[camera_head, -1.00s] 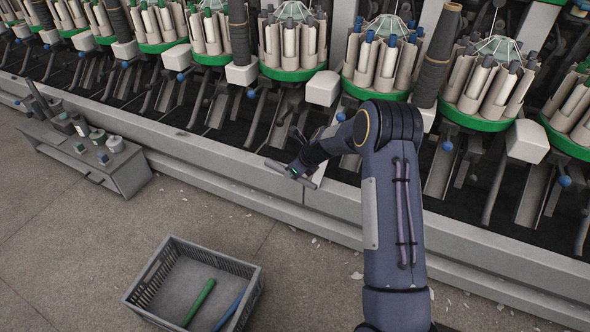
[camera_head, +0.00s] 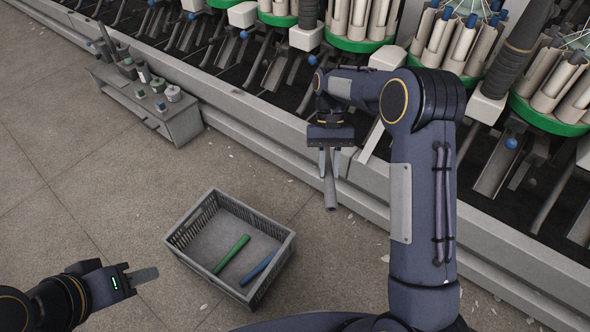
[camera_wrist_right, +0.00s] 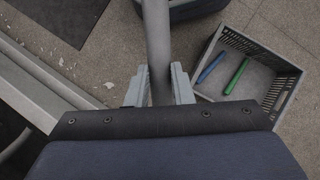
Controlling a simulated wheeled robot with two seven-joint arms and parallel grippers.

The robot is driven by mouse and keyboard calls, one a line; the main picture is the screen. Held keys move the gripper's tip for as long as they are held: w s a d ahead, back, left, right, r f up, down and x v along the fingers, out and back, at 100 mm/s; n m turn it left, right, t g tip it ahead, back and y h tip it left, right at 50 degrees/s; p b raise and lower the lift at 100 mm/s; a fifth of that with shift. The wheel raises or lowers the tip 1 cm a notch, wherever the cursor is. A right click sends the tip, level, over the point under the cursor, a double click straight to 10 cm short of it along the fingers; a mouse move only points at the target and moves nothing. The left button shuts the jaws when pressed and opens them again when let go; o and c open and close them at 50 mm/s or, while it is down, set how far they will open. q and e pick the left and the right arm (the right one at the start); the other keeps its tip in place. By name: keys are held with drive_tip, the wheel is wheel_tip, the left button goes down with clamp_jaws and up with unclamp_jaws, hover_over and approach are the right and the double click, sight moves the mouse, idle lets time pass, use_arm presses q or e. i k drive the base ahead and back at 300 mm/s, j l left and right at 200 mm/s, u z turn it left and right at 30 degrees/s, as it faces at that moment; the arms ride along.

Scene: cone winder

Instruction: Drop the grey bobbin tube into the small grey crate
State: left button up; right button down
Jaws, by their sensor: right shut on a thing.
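The grey bobbin tube (camera_head: 330,190) hangs from my right gripper (camera_head: 329,163), pointing down and toward the camera. In the right wrist view the tube (camera_wrist_right: 158,45) runs up between the two fingers of that gripper (camera_wrist_right: 159,84), which are shut on it. The small grey crate (camera_head: 181,236) stands on the floor, left of and nearer than the tube; in the right wrist view the crate (camera_wrist_right: 291,88) is at the upper right. My right gripper is outside the crate, beyond its right corner. My left gripper (camera_head: 143,276) is at the lower left; its opening cannot be made out.
A green tube (camera_head: 231,254) and a blue tube (camera_head: 258,267) lie in the crate, with bare floor left of them. The winding machine's ledge (camera_head: 262,124) runs behind. A low grey bench (camera_head: 181,124) with small items stands at the upper left.

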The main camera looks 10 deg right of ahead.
sight(242, 270)
drive_tip(key=j+z, duration=0.35)
drive_tip(key=j, duration=1.5)
drive_tip(key=i+j+z, duration=0.1)
drive_tip(key=i+j, duration=0.2)
drive_tip(key=i+j+z, duration=0.15)
drive_tip(key=j, duration=0.3)
drive_tip(key=i, duration=0.1)
